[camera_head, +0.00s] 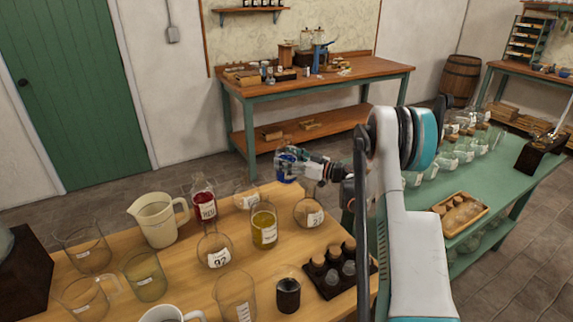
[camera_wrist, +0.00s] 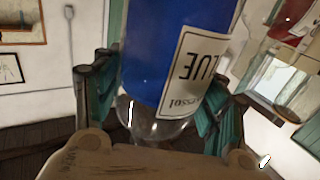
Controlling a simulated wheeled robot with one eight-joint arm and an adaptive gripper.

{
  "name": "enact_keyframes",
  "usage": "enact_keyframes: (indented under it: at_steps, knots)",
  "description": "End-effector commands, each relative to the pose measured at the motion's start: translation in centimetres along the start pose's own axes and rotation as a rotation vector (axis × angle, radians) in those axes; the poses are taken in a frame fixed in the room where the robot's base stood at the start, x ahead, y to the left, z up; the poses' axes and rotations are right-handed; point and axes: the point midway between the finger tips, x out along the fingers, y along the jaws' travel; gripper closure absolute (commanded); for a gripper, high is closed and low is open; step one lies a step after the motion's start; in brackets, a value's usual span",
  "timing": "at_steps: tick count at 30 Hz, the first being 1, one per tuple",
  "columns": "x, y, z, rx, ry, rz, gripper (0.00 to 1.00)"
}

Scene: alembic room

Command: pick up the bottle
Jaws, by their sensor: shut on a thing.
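The bottle (camera_wrist: 150,65) is clear glass with blue contents and a white label reading "LUE", which shows upside down in the wrist view. It also shows in the head view (camera_head: 287,162), raised above the far edge of the wooden table. My gripper (camera_wrist: 160,105) is shut on the bottle, with one teal-and-dark finger on each side of it. In the head view, my gripper (camera_head: 298,166) reaches in from the right to the bottle. The bottle's far end is cut off in the wrist view.
The wooden table (camera_head: 130,276) below bears a cream jug (camera_head: 158,219), a red bottle (camera_head: 204,200), a yellow beaker (camera_head: 264,227), several glass vessels and a dark vial rack (camera_head: 338,275). A green table (camera_head: 508,180) with glassware and a tray stands at right. A workbench (camera_head: 318,81) stands behind.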

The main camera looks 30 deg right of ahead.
Motion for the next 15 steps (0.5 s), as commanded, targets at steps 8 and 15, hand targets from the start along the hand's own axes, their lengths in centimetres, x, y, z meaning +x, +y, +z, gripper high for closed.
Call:
enact_keyframes:
  at_steps: [8,15]
  knots:
    - [0.0,0.0,-3.6,0.001,0.001,0.000,0.84]
    - [0.0,0.0,-6.5,0.001,0.001,0.000,0.84]
